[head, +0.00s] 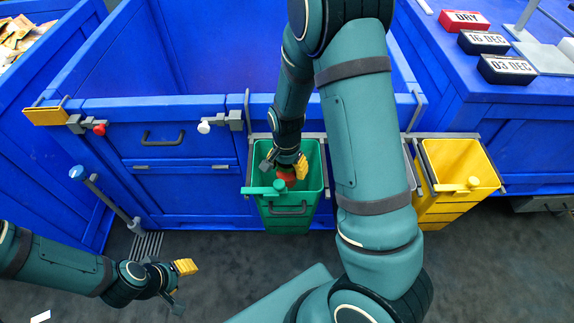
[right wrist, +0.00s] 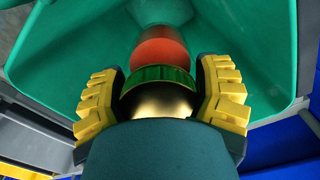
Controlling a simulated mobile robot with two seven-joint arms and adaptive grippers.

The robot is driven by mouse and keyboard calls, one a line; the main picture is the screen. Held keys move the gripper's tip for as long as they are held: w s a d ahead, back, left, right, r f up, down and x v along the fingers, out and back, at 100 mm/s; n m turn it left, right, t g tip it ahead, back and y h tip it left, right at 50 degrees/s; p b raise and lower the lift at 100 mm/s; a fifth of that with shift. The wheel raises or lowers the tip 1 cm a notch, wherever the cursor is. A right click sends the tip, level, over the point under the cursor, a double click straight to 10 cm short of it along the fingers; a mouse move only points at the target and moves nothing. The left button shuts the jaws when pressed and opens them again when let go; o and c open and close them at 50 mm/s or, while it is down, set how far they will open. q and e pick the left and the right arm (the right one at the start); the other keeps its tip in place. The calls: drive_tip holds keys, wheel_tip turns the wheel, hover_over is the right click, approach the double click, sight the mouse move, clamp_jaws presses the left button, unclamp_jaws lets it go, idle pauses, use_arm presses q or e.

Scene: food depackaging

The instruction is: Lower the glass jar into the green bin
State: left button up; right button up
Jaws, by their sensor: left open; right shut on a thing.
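The glass jar (right wrist: 160,55) has a gold lid, a green band and orange-red contents. My right gripper (right wrist: 162,88) is shut on it near the lid, with yellow pads on both sides. In the head view the jar's red part (head: 287,177) shows just under my right gripper (head: 284,167), within the mouth of the green bin (head: 291,211). Green bin walls surround the jar in the right wrist view (right wrist: 85,45). How far its bottom is from the bin floor I cannot tell. My left gripper (head: 181,287) is open and empty, low at the left over the floor.
Blue cabinets (head: 185,185) with handles stand behind the green bin. Date blocks (head: 483,42) lie on the blue counter at upper right.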

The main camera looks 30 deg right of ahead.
sight(287, 181)
drive_tip(key=shift+f, duration=1.2)
wheel_tip(287, 181, down, 16)
drive_tip(key=shift+f+b, duration=0.25)
drive_tip(key=shift+b, duration=0.05)
idle(2.1)
idle(0.6)
drive_tip(key=o, duration=1.3)
drive_tip(key=shift+r, duration=0.1)
wheel_tip(287, 181, up, 12)
drive_tip(key=shift+f, duration=0.1)
